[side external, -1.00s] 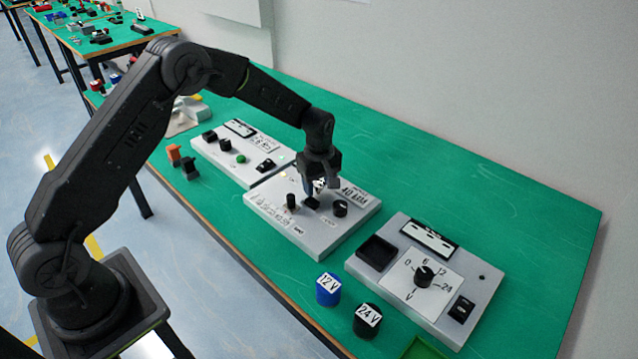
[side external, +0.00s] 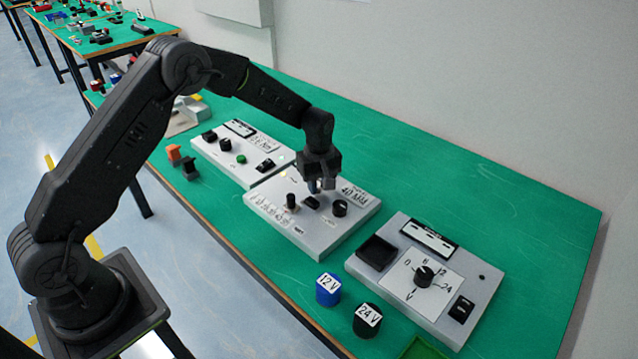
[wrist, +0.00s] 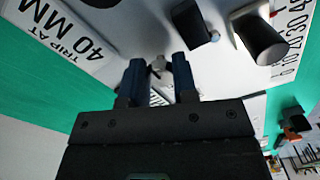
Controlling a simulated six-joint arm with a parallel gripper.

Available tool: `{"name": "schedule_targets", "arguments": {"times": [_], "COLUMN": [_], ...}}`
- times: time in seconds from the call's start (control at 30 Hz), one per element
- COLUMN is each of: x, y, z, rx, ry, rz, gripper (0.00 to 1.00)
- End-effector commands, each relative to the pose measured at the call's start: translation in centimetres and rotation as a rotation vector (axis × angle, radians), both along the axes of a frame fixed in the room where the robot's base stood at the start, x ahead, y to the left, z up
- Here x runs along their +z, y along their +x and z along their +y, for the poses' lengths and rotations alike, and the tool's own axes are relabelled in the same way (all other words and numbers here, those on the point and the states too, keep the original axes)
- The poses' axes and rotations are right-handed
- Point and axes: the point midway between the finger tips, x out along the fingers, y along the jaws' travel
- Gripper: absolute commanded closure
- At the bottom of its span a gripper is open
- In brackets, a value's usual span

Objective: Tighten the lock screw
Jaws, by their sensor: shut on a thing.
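The lock screw (wrist: 158,65) is a small grey piece on the pale control box (side external: 265,222), between my fingertips in the wrist view. In the side external view my fingers hide it. My gripper (side external: 321,187) points down at the box behind the black lever (side external: 311,203). In the wrist view my gripper (wrist: 160,78) has its two blue fingers on either side of the screw, shut on it. How tight the screw sits cannot be told.
On the same box stand a tall black knob (side external: 291,201) and a round black knob (side external: 340,208), close to my fingers. Another box (side external: 475,310) with a dial is at right. A blue 12 V cap (side external: 328,291) and a black 24 V cap (side external: 367,321) stand in front.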

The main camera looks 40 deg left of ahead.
Motion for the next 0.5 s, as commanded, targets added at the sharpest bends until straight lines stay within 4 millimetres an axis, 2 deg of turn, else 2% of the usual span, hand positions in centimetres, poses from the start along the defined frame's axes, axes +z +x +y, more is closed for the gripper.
{"name": "schedule_targets", "arguments": {"times": [0.5], "x": [0.03], "y": [-0.17], "z": [0.11], "rx": [-0.441], "ry": [0.000], "rz": [0.000], "gripper": [0.97]}}
